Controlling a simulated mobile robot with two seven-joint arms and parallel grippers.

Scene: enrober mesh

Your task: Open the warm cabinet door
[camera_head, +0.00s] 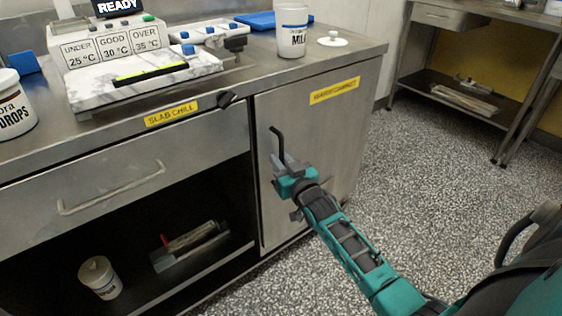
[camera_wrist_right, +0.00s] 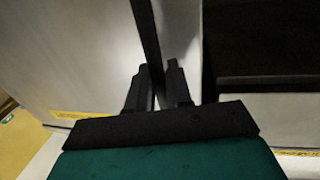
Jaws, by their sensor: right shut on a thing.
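The warm cabinet door (camera_head: 316,135) is the grey metal panel at the right of the steel counter, under a yellow label (camera_head: 334,91). It looks closed in the head view. Its dark upright handle (camera_head: 277,142) stands near the door's left edge. My right gripper (camera_head: 284,167) is at the lower part of the handle, shut on it. In the right wrist view the dark handle bar (camera_wrist_right: 147,45) runs down between the two fingers of my right gripper (camera_wrist_right: 160,85). The door's pale surface (camera_wrist_right: 85,55) fills the left there. My left gripper is in neither view.
Left of the door are a drawer with a bar handle (camera_head: 112,188) and an open shelf with a white tub (camera_head: 99,277). A white mug (camera_head: 292,30) and a lid (camera_head: 332,39) sit on the counter (camera_head: 262,66). The speckled floor (camera_head: 430,190) at right is clear.

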